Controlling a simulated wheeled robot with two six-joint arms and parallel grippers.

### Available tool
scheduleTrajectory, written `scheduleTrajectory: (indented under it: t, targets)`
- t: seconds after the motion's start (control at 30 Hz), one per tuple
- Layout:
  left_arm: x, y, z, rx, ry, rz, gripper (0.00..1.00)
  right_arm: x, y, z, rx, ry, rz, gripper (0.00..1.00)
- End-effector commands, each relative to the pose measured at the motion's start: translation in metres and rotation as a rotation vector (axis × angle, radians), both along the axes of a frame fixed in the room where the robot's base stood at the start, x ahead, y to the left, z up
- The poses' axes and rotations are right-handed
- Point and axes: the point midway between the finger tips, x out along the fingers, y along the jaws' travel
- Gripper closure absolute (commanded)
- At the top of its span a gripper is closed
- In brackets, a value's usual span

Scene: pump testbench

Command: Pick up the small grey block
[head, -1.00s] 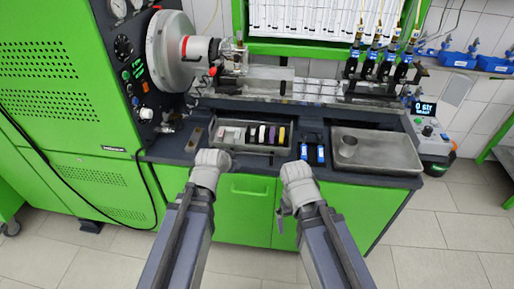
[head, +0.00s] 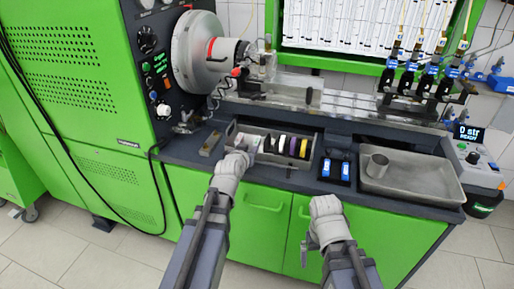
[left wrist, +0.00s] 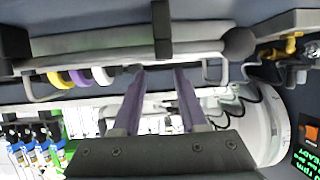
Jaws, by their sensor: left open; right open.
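A small grey-brown block (head: 210,144) lies on the dark bench left of the parts tray (head: 268,157). Pale pieces (head: 252,140) also sit at the tray's left end, partly hidden by my left gripper; I cannot tell whether one is a grey block. My left gripper (head: 243,152) is over the tray's front left part, right of the grey-brown block. In the left wrist view its two fingers (left wrist: 160,72) are apart, with nothing seen between them. My right gripper (head: 324,204) is open in front of the green cabinet, below the bench edge, away from the block.
The tray holds black, white, yellow and purple rings (head: 293,146). The large round chuck (head: 196,52) and rail rise behind.

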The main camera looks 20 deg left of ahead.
Motion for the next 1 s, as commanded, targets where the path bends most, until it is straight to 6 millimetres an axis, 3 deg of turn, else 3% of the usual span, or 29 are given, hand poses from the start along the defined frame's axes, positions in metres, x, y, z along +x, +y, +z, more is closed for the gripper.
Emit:
scheduleTrajectory:
  t: [0.1, 0.43, 0.77, 1.0]
  targets:
    - [0.023, 0.001, -0.011, 0.001, 0.000, 0.000, 0.57, 0.000, 0.000, -0.011, 0.000, 0.000, 0.000, 0.00]
    - [0.033, 0.000, -0.015, 0.001, 0.000, 0.000, 0.57, 0.000, 0.000, -0.015, 0.000, 0.000, 0.000, 0.00]
    - [0.074, -0.001, -0.033, 0.001, 0.000, 0.000, 0.57, 0.000, 0.000, -0.033, 0.000, 0.000, 0.000, 0.00]
    - [0.075, -0.001, -0.033, 0.001, 0.000, 0.000, 0.57, 0.000, 0.000, -0.032, 0.000, 0.000, 0.000, 0.00]
